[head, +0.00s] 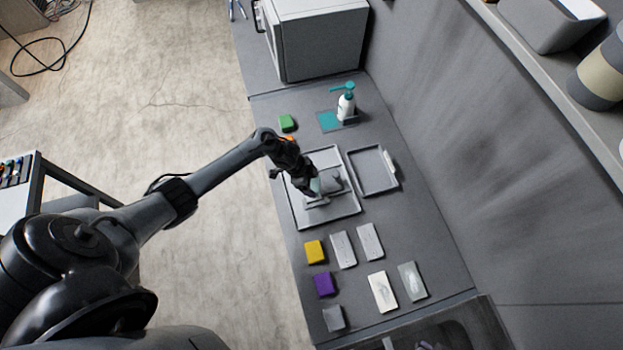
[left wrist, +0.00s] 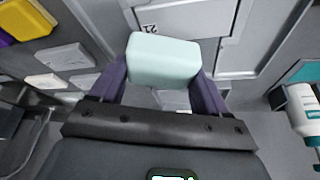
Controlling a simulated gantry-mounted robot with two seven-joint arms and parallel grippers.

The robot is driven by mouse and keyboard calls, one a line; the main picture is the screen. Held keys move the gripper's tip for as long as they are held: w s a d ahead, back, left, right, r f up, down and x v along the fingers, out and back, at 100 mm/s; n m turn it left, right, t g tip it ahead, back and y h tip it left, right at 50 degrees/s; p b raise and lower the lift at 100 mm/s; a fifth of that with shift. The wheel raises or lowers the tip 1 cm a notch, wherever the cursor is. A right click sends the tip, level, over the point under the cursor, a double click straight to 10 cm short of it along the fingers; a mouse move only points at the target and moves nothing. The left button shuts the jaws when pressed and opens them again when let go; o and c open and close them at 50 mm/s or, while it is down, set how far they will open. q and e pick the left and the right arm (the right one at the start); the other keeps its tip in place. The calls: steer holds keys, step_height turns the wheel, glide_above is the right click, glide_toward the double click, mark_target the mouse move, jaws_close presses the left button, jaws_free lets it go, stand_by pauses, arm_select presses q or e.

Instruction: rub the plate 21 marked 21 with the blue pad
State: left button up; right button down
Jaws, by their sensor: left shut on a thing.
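My left gripper (head: 316,192) is shut on a pale blue-green pad, the blue pad (left wrist: 163,60), which sits between its fingers in the left wrist view. The gripper is over the large grey tray (head: 297,213) in the head view. A plate with a 21 label (left wrist: 150,29) shows just beyond the pad in the left wrist view. The pad covers part of it, and I cannot tell whether they touch. My right gripper is in neither view.
A smaller empty tray (head: 391,185) lies to the right. A pump bottle (head: 346,106) stands on the far side. Green (head: 287,122), yellow (head: 314,251), purple (head: 324,284) and grey (head: 334,318) pads lie along the left edge. Several plates (head: 382,292) lie nearer.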

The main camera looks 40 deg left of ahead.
arm_select(q)
steer(key=shift+r+p, duration=0.35)
steer(key=shift+r, duration=0.35)
steer(key=shift+w+r, duration=0.1)
steer(key=shift+r, duration=0.85)
